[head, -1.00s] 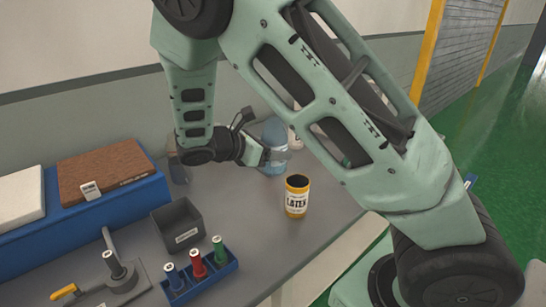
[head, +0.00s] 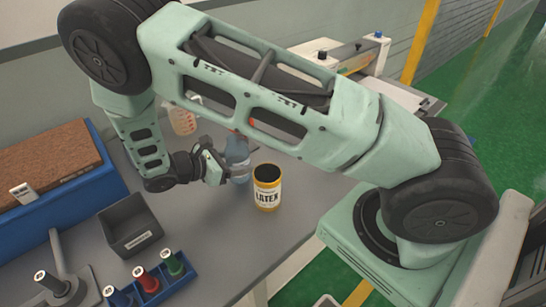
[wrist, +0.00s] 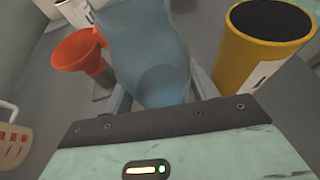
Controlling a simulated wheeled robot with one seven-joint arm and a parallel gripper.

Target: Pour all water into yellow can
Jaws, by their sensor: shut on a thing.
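The yellow can (head: 267,187), with a white "LATEX" label and an open dark top, stands on the grey bench; it also shows at the right in the wrist view (wrist: 264,50). My gripper (head: 225,170) is shut on a translucent blue bottle (head: 238,155), just left of the can. The bottle (wrist: 150,50) fills the middle of the wrist view and looks roughly upright. Its top is cut off there, and my arm hides part of it in the head view. I cannot tell how much water is in it or whether it touches the bench.
An orange funnel (wrist: 82,52) stands left of the bottle in the wrist view. A beaker with red markings (head: 183,119) stands behind my arm. A grey bin (head: 130,226) and a blue rack (head: 150,285) with coloured bottles are at the front left.

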